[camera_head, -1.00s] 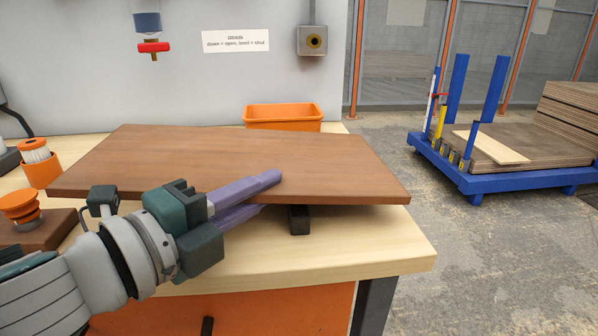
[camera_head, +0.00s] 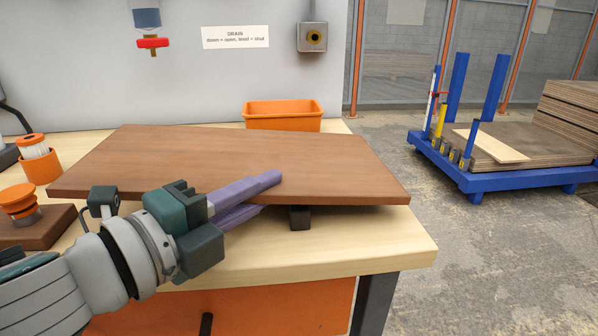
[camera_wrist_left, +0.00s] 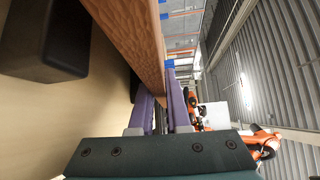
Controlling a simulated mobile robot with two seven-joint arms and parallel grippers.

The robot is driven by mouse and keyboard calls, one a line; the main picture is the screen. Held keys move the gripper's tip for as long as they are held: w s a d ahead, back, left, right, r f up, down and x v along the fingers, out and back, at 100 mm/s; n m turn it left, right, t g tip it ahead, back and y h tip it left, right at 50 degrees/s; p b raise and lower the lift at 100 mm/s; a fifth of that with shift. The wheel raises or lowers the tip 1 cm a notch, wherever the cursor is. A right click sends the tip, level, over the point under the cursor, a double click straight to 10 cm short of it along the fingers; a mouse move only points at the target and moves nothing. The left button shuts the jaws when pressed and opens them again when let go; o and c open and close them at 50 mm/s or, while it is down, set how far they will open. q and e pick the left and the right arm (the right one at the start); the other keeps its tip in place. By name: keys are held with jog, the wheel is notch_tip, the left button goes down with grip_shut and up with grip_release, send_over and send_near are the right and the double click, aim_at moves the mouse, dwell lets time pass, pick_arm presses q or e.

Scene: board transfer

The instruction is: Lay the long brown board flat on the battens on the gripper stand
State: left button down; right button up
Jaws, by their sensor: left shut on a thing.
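The long brown board (camera_head: 250,165) spans the pale workbench in the head view, looking about level. My left gripper (camera_head: 262,195) is shut on the board's near edge, one purple finger above and one below. The left wrist view shows the board (camera_wrist_left: 140,35) edge-on between the purple fingers (camera_wrist_left: 162,105). A dark block (camera_head: 300,217), perhaps a batten, stands on the bench under the near edge. In the left wrist view the block (camera_wrist_left: 65,40) appears apart from the board. Other supports are hidden under the board. My right gripper is not in view.
An orange bin (camera_head: 283,116) stands behind the board. An orange cup with a white filter (camera_head: 37,160) and an orange knob-like part on a brown base (camera_head: 22,203) are at the left. A blue cart (camera_head: 500,180) with sheets stands on the floor right. The bench's front right corner is bare.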

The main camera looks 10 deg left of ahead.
pick_arm(q)
jog(key=shift+r, duration=0.15)
jog(key=c, duration=0.8)
grip_release()
jog(key=shift+o, duration=0.2)
jog(key=shift+f, duration=0.2)
jog(key=shift+r, duration=0.1)
